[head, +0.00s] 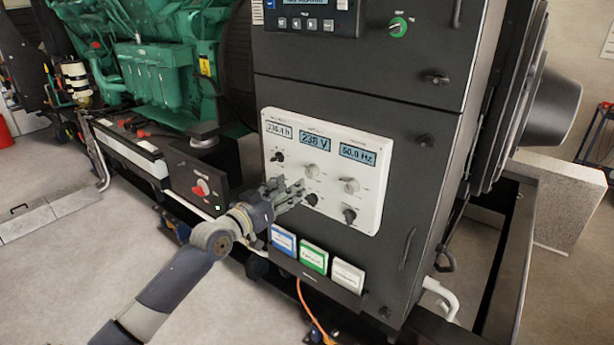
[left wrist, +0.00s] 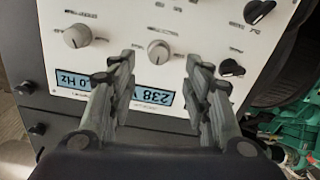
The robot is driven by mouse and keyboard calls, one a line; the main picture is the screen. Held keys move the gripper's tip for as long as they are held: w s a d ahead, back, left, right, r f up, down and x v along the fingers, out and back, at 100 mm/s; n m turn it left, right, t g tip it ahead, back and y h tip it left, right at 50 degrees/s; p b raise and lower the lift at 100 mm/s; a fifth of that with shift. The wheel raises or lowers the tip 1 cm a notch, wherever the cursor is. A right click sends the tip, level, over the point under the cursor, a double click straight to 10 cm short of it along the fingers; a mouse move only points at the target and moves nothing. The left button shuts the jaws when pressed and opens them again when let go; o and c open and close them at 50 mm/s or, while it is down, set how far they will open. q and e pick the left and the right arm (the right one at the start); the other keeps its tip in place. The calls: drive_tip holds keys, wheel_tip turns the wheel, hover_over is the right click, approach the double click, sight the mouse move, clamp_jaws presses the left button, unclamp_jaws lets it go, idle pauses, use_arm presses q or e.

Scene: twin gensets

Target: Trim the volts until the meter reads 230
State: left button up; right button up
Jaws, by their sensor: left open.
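The white meter panel (head: 375,205) is on the front of a dark cabinet. Its middle display (head: 315,141) shows volts; it looks like 238 V in the upside-down left wrist view (left wrist: 153,95). A pale grey round knob (head: 311,170) sits below that display. My left gripper (head: 298,186) is open in front of the panel, close to this knob. In the left wrist view the same knob (left wrist: 159,52) appears between the two spread fingertips, seemingly untouched; the remaining gap in depth is hard to tell. My right gripper is not in view.
A second grey knob (head: 350,185), under the 50.0 Hz display (head: 358,154), and black knobs (head: 349,216) are nearby on the panel. A red switch (head: 201,188) on a dark box lies left of the cabinet. Blue, green and white labels (head: 314,254) are below the panel.

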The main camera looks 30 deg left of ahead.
sight(308, 175)
use_arm(q)
drive_tip(key=w, duration=0.5)
drive_tip(key=w+p, duration=0.1)
drive_tip(key=w, duration=0.1)
drive_tip(key=shift+w+d, duration=0.15)
drive_tip(key=shift+d, duration=0.2)
drive_tip(key=c, duration=1.1)
